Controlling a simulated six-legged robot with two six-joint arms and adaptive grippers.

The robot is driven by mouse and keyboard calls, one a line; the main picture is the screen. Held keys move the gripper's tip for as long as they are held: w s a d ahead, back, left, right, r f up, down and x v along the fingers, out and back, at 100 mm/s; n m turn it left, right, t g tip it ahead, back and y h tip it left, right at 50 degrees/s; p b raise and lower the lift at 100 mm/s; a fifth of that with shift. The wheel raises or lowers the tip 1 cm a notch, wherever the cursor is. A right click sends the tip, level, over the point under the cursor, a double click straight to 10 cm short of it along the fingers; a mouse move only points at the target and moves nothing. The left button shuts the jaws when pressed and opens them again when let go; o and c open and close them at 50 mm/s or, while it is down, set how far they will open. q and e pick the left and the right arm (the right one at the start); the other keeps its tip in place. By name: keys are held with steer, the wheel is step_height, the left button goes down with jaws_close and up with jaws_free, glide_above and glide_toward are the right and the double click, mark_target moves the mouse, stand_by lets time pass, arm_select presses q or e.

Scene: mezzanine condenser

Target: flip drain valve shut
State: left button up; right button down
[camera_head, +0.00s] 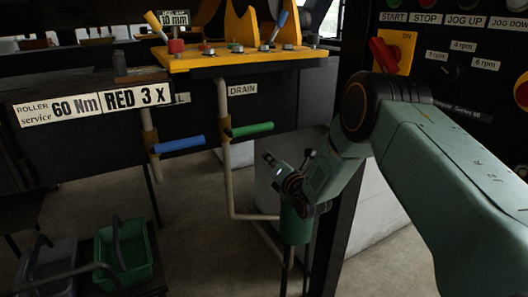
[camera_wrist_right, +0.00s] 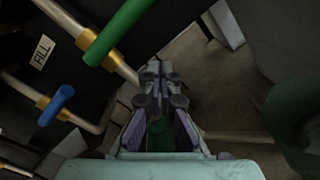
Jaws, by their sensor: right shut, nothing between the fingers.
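The drain valve's green handle (camera_head: 250,129) lies about level, crosswise to its upright pipe (camera_head: 223,100), below the DRAIN label (camera_head: 242,89). The right wrist view shows the green handle (camera_wrist_right: 118,32) at upper left, with a brass-coloured fitting at its base. My right gripper (camera_head: 270,160) is below and to the right of the handle in the head view, apart from it. In the right wrist view my right gripper (camera_wrist_right: 155,75) has its fingers together with nothing between them. Its fingers show small and dark in the head view. My left gripper is not in view.
A blue valve handle (camera_head: 180,144) sits on the neighbouring pipe to the left. A yellow plate (camera_head: 240,60) with levers is above. A dark post (camera_head: 335,230) stands beside my right arm.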

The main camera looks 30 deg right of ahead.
steer(key=s, duration=0.6)
steer(key=shift+d+f+p, duration=0.15)
steer(key=shift+p, duration=0.3)
steer(key=s+a+f+m+g, duration=0.4)
steer(key=s+f+m+g, duration=0.1)
steer(key=s+f+m, duration=0.5)
steer(key=s+a+f+m+g, duration=0.3)
steer(key=s+f+m+g, duration=0.2)
steer(key=s+f+m, duration=0.55)
steer(key=s+a+f+m+g, duration=0.1)
steer(key=s+a+m+g, duration=0.1)
steer(key=s, duration=1.1)
steer(key=s+a+f+m+g, duration=0.2)
steer(key=s+m+g, duration=0.3)
steer(key=s, duration=0.8)
steer(key=shift+s+a+f+g, duration=0.25)
steer(key=shift+a+g, duration=0.2)
steer(key=shift+g, duration=0.25)
